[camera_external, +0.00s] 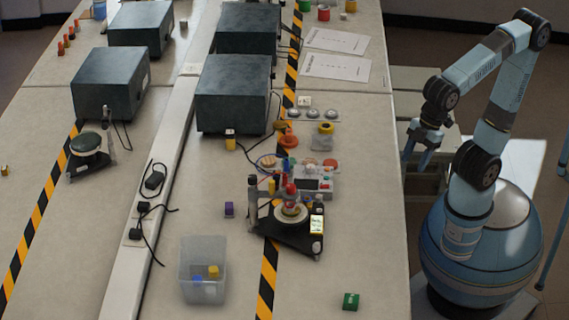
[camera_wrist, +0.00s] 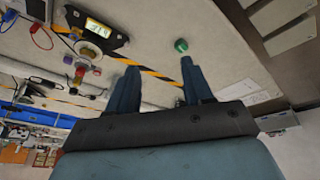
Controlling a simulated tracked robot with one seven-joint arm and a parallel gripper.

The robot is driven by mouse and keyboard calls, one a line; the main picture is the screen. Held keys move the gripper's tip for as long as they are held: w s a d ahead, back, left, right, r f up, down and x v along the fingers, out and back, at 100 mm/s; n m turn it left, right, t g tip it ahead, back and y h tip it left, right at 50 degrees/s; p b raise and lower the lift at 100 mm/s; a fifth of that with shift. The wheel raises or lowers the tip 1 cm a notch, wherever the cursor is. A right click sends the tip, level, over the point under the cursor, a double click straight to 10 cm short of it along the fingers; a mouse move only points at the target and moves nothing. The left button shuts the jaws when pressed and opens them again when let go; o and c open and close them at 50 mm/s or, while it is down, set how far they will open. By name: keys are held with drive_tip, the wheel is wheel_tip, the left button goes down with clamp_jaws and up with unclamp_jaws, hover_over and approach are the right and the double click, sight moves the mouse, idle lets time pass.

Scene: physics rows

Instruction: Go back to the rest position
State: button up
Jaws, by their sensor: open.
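My gripper (camera_external: 419,149) hangs open and empty beside the right edge of the table, pointing downward. My arm is folded above my round blue base at the right of the external view. In the wrist view my gripper (camera_wrist: 158,82) shows two blue fingers spread apart with nothing between them. A green object (camera_wrist: 181,45) also shows beyond the right finger in the wrist view.
The long table (camera_external: 370,220) holds a black instrument (camera_external: 290,235), a clear bin (camera_external: 203,290) with small blocks, a purple block (camera_external: 229,209) and dark boxes (camera_external: 233,95). A pale bench (camera_external: 425,80) stands right of the table, close to my gripper.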

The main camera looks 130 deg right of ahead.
drive_tip(key=s+a+t, duration=0.1)
drive_tip(key=s+a, duration=0.2)
drive_tip(key=s, duration=0.6)
drive_tip(key=shift+s+f+m+t+y, duration=0.2)
drive_tip(key=shift+s+m+t+y, duration=0.1)
drive_tip(key=shift+s+m, duration=0.1)
drive_tip(key=shift+o, duration=0.5)
drive_tip(key=shift+w+d, duration=0.1)
drive_tip(key=shift+w, duration=0.05)
idle(1.4)
